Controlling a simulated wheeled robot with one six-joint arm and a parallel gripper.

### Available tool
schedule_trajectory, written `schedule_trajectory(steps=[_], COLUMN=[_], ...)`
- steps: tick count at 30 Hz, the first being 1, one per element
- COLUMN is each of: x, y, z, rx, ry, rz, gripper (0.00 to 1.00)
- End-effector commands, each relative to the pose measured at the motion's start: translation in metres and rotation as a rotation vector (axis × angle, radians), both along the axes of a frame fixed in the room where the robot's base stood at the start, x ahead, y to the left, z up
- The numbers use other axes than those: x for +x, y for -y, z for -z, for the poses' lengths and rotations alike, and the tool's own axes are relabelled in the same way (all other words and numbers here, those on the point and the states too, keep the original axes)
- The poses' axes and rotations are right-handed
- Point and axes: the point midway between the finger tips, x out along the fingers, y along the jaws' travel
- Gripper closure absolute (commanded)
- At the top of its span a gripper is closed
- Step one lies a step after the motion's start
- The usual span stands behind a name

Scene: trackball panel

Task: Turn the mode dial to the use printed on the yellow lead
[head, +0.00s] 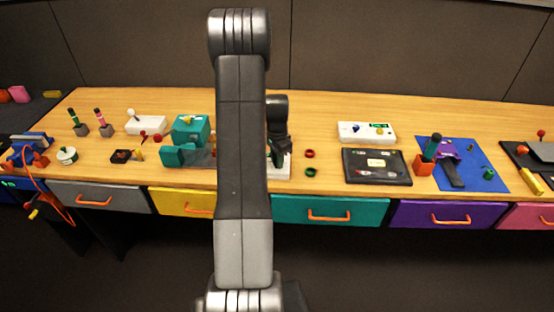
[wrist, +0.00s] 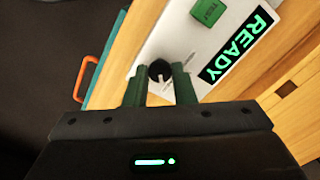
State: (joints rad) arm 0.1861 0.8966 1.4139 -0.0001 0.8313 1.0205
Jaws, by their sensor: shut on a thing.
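In the wrist view, my gripper (wrist: 158,82) has its two green fingers shut around a round black dial (wrist: 160,69) with a white pointer mark. The dial sits on a white panel (wrist: 172,42) with a green button and a lit READY display. Marks around the dial are mostly hidden or too small to read. In the head view, my gripper (head: 277,154) is at this white panel (head: 284,169), mostly behind my arm. A yellow lead end (head: 33,213) hangs from an orange cable at the far left; no print on it is legible.
In the head view, red and green rings (head: 310,154) lie right of the panel. A teal device (head: 191,130) is left of my arm. Drawers with orange handles line the bench front.

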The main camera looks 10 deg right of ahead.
Motion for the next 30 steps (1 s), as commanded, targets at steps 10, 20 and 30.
schedule_trajectory(steps=[10, 20, 30], x=[0.0005, 0.0005, 0.0006], y=[0.0, 0.0, 0.0001], z=[0.0024, 0.0018, 0.0012], rx=[0.0, -0.001, -0.001], ry=[0.002, 0.003, 0.002], rz=[-0.219, -0.531, -0.855], gripper=[1.0, 1.0, 1.0])
